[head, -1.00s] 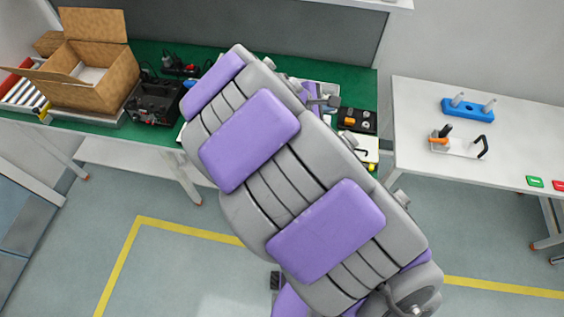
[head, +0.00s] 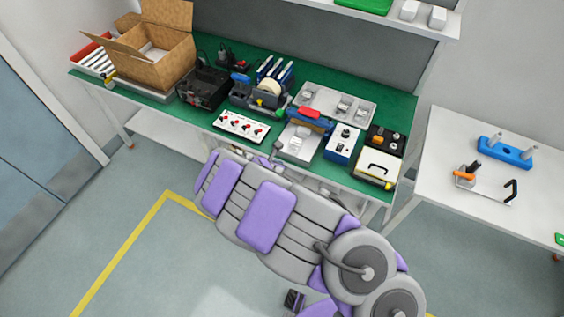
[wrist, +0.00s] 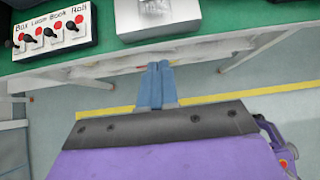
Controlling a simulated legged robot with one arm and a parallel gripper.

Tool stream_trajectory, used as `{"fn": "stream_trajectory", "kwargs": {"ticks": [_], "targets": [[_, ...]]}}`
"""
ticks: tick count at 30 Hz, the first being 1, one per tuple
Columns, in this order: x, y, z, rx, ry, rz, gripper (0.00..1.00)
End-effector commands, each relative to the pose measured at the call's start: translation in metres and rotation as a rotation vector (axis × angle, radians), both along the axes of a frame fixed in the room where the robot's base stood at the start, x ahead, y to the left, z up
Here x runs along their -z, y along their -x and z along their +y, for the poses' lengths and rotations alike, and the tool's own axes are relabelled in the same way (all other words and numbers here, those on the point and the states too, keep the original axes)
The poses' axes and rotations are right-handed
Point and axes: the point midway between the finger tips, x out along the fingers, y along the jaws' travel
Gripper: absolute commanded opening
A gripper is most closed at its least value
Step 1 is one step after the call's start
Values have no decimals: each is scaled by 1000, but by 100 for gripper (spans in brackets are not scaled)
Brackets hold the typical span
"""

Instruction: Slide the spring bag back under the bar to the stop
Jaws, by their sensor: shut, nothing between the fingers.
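A sealer-like device with a red-and-blue bar (head: 311,118) stands at the table's front edge in the head view. A small pale item, perhaps the spring bag (head: 299,144), lies on its silver plate (head: 293,153); I cannot make out its shape or any stop. In the wrist view part of the silver plate (wrist: 178,24) shows at the top, with a pale item (wrist: 155,8) on it cut by the frame edge. My gripper (wrist: 158,66) has its blue fingers together and empty, short of the table edge and apart from the plate.
A switch panel (head: 242,127) lies left of the plate, a blue-and-white box (head: 342,145) right of it. A grey tray (head: 365,112) stands behind. A cardboard box (head: 150,55) and dark crate (head: 203,88) are farther left. A white side table (head: 440,190) stands right.

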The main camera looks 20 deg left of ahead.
Motion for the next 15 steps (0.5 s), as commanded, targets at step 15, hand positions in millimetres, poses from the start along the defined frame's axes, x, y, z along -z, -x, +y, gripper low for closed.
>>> {"fn": "stream_trajectory", "kwargs": {"ticks": [15], "targets": [[59, -67, -6, 7, -4, -1, 0]]}}
